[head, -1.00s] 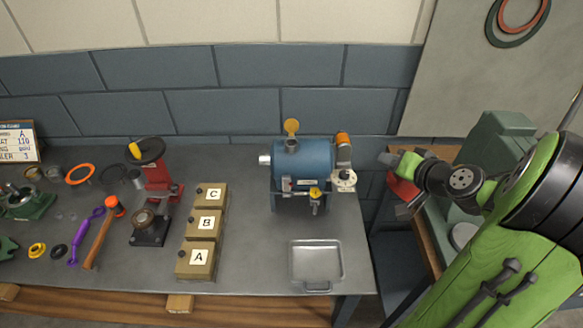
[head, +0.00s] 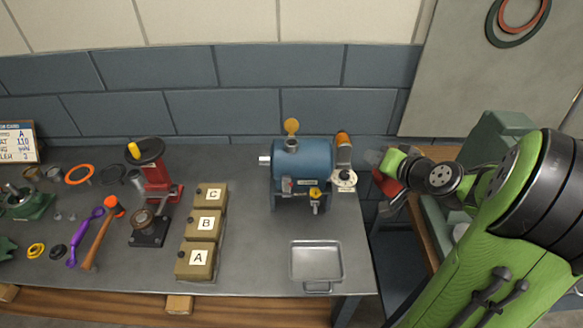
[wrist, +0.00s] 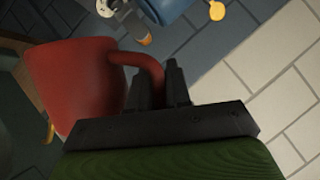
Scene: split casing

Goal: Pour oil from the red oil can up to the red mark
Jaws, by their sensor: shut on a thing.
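The red oil can (head: 385,185) is held off the right end of the bench, to the right of the blue casing (head: 306,160). In the wrist view the can's red body (wrist: 75,80) is at the left, and its handle runs between the fingers of my gripper (wrist: 160,85). My gripper (head: 393,186) is shut on this handle; in the head view the can is partly hidden. The casing has a yellow round cap (head: 291,126) standing at its top and a yellow-handled tap (head: 315,194) at the front. I cannot make out the red mark.
A metal tray (head: 316,262) lies in front of the casing. An orange-topped post with a pale round fitting (head: 344,181) stands at the casing's right, between it and the can. Boxes A, B and C (head: 201,258) stand to the left. A green machine (head: 490,145) is at right.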

